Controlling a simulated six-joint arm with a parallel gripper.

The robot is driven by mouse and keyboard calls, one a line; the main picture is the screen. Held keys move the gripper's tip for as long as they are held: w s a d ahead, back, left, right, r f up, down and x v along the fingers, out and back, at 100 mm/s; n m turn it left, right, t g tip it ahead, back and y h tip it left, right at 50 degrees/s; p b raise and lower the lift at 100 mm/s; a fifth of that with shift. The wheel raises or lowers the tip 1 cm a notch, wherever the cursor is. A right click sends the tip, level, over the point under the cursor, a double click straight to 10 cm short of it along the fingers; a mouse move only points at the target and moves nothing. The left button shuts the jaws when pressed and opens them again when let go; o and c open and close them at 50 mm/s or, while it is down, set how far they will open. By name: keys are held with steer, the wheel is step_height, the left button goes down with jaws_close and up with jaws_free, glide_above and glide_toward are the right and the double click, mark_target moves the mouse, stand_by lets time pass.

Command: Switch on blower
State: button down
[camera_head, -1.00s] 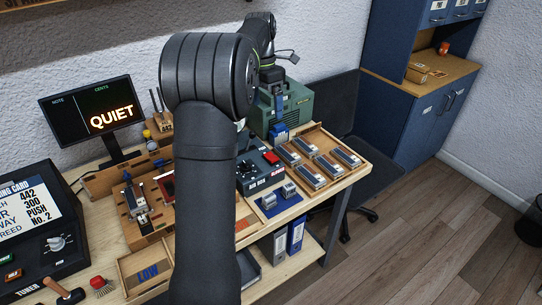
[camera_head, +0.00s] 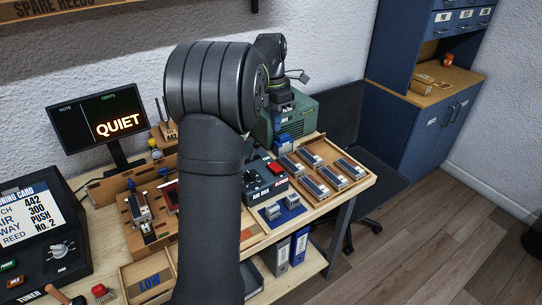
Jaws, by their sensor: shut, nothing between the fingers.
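The blower appears to be the green box (camera_head: 304,115) at the back right of the bench, beside the wall. My gripper (camera_head: 282,126) points down in front of its left part, shut and empty. Its fingertips are small and partly merge with the things behind, so I cannot tell whether they touch anything. A small blue block (camera_head: 284,144) sits just below it. A black control box (camera_head: 257,182) with a red switch (camera_head: 276,167) stands in front. My arm hides part of this box and the bench's middle.
A wooden tray (camera_head: 372,178) with several metal-and-blue parts lies at the right. A blue mat (camera_head: 273,216) holds small blocks in front. A screen (camera_head: 97,113) reading QUIET and a black tuner (camera_head: 72,265) stand at the left.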

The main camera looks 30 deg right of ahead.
mark_target(278, 169)
steer(key=f, duration=0.4)
steer(key=s+f, duration=0.1)
steer(key=f, duration=0.9)
steer(key=shift+s, duration=0.35)
steer(key=shift+s+f, duration=0.15)
steer(key=shift+f, duration=0.15)
steer(key=shift+w+r, duration=0.35)
steer(key=shift+w, duration=0.45)
